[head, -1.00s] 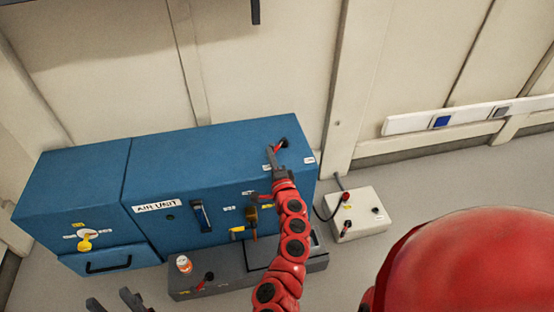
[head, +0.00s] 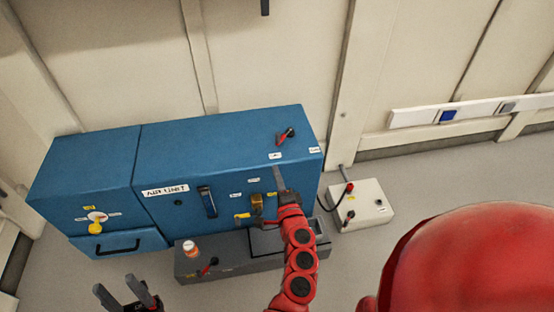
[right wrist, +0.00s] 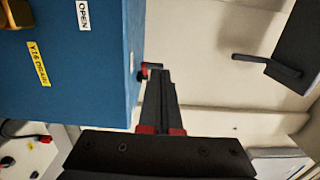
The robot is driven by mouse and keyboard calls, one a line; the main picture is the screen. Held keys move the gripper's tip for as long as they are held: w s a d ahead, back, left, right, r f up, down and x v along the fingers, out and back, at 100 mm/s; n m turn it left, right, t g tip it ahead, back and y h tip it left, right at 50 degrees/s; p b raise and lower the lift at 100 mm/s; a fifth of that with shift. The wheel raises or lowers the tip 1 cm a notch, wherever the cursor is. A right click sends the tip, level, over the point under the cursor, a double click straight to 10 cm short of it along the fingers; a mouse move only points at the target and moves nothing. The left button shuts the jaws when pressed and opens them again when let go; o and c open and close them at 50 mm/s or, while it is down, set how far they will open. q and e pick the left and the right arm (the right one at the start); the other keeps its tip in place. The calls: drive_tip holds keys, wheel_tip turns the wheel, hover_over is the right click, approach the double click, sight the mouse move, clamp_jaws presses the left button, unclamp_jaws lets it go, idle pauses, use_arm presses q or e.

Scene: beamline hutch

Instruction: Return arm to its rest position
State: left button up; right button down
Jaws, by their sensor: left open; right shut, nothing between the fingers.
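My right arm, red and jointed, reaches up from the bottom of the head view. Its gripper (head: 279,178) is shut and empty, in front of the right part of the blue air unit (head: 165,150). In the right wrist view the shut fingers (right wrist: 160,85) point up past the blue unit's edge, with nothing between them. A red-handled lever (head: 285,136) on the unit's top right is apart from the gripper in the head view. My left gripper (head: 125,290) is open and empty at the lower left, in front of the unit.
A grey base box (head: 225,262) with a red-and-black lever (head: 208,268) and an orange-labelled jar (head: 190,248) lies before the unit. A brass valve with a yellow handle (head: 243,216) is on the front. A white control box (head: 372,213) stands right.

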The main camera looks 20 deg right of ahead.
drive_tip(key=shift+s+a+f, duration=0.1)
drive_tip(key=shift+s+a, duration=0.05)
drive_tip(key=shift+s, duration=0.3)
drive_tip(key=shift+s+a+f, duration=0.1)
drive_tip(key=shift+s+a, duration=0.05)
drive_tip(key=shift+s, duration=0.25)
